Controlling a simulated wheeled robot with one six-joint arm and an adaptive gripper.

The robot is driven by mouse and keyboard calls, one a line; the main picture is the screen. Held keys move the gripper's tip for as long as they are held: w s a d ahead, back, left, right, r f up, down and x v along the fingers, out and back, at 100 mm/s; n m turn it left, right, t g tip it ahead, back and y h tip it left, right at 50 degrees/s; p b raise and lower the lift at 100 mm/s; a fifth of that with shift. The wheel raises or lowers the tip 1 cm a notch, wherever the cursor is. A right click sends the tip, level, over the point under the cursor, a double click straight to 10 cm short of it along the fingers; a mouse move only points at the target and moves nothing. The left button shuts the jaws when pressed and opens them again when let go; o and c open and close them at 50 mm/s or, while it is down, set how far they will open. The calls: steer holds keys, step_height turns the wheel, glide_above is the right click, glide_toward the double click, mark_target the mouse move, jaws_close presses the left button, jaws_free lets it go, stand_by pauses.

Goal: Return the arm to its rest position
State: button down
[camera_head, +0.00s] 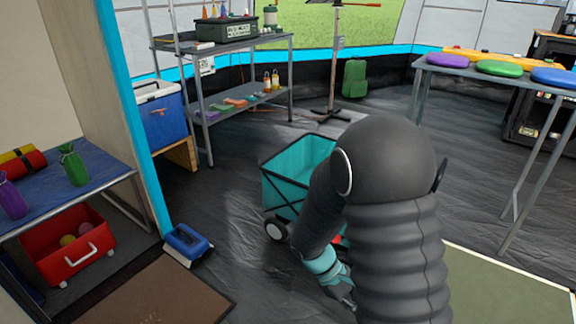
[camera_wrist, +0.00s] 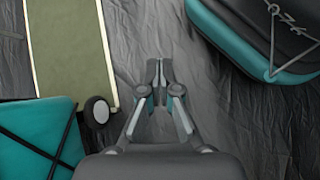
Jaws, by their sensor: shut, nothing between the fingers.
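My gripper (camera_wrist: 160,72) points down at the dark floor in the wrist view, with its two fingers together and nothing between them. In the head view my dark arm fills the lower middle, bent downward. The gripper's end shows at its lower left (camera_head: 345,298), partly hidden behind my arm. It looks clear of any object.
A teal wagon (camera_head: 290,170) stands close behind my arm; its wheel and side show at left in the wrist view (camera_wrist: 40,130). A blue table (camera_head: 75,170) is at left, a tall table (camera_head: 500,72) at right. A green-grey mat (camera_head: 510,290) lies lower right.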

steer(key=s+r+m+t+y+p, duration=0.2)
steer(key=s+r+t, duration=0.1)
steer(key=r, duration=0.7)
steer(key=s+a+r+m+t+y+p, duration=0.1)
steer(key=s+r+m+t+y+p, duration=0.1)
steer(key=r, duration=0.9)
steer(key=s+r+m+t+y+p, duration=0.2)
steer(key=s+r+m+t+y, duration=0.1)
steer(key=r, duration=0.7)
steer(key=s+m+t, duration=0.1)
steer(key=s, duration=0.1)
steer(key=shift+s+a+r+t, duration=0.15)
steer(key=shift+s+r+t, duration=0.15)
steer(key=shift+s, duration=0.1)
